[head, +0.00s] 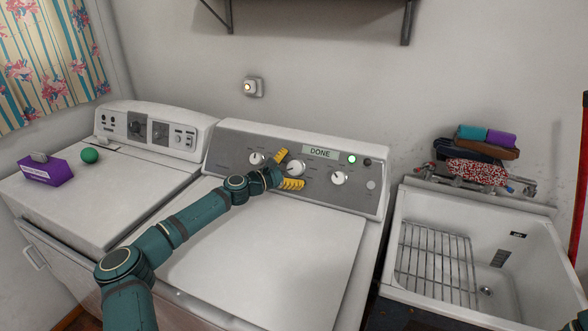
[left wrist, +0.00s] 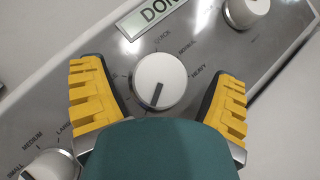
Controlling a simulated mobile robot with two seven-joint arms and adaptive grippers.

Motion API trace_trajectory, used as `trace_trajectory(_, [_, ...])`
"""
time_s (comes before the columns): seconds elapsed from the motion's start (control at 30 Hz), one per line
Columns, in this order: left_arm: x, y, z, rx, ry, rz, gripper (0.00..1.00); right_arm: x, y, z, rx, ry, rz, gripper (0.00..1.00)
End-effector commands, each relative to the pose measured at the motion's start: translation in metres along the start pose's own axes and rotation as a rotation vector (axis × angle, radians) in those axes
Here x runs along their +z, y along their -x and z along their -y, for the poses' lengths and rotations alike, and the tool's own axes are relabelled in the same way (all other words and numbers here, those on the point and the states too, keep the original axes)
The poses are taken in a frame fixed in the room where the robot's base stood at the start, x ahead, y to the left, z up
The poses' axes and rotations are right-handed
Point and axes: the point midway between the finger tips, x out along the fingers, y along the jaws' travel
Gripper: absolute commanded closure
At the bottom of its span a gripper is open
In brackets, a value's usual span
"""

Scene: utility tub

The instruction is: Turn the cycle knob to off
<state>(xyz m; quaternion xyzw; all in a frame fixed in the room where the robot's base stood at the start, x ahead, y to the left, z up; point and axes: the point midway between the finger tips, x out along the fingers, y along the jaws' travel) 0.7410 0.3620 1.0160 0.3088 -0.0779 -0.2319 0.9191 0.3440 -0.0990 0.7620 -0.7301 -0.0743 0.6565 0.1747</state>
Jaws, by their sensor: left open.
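The cycle knob (head: 296,168) is the middle white knob on the washer's grey panel, below and left of the display reading DONE (head: 320,152). In the left wrist view the knob (left wrist: 158,80) is centred, its dark pointer line aimed downward, away from the display. QUICK, NORMAL and HEAVY are readable around it; no OFF label is legible, and the lower part of the dial is hidden by my gripper. My left gripper (head: 287,170) is open, its yellow fingers on either side of the knob. Gaps show between knob and fingers (left wrist: 158,83).
White knobs stand left (head: 256,158) and right (head: 339,178) of the cycle knob. A green light (head: 351,159) glows on the panel. A dryer (head: 85,195) with a purple box (head: 45,171) and green ball (head: 89,155) is left; a utility tub (head: 520,225) is right.

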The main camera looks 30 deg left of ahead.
Motion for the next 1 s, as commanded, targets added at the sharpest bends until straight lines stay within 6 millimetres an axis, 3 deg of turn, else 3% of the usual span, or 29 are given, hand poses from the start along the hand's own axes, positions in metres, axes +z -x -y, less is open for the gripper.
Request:
trace_trajectory(0.3, [0.0001, -0.003, 0.0, 0.0, -0.001, 0.0, 0.13, 0.0002, -0.0001, 0.0, 0.0, 0.0, 0.001, 1.0])
trace_trajectory(0.33, [0.0001, -0.0029, 0.0, 0.0, -0.001, 0.0, 0.17, 0.0002, -0.0001, 0.0, 0.0, 0.0, 0.0, 1.0])
trace_trajectory(0.5, [0.0001, -0.0028, -0.0001, 0.0, -0.001, 0.0, 0.77, 0.0002, -0.0001, 0.0, 0.0, 0.0, 0.0, 1.0])
trace_trajectory(0.53, [0.0001, -0.0027, -0.0002, 0.0, -0.001, 0.0, 0.83, 0.0002, -0.0001, 0.0, 0.0, 0.0, 0.0, 1.0])
trace_trajectory(1.0, [0.0008, -0.0027, -0.0022, -0.059, -0.069, -0.007, 0.83, 0.0003, -0.0007, -0.0003, 0.0, 0.0, 0.001, 1.0])
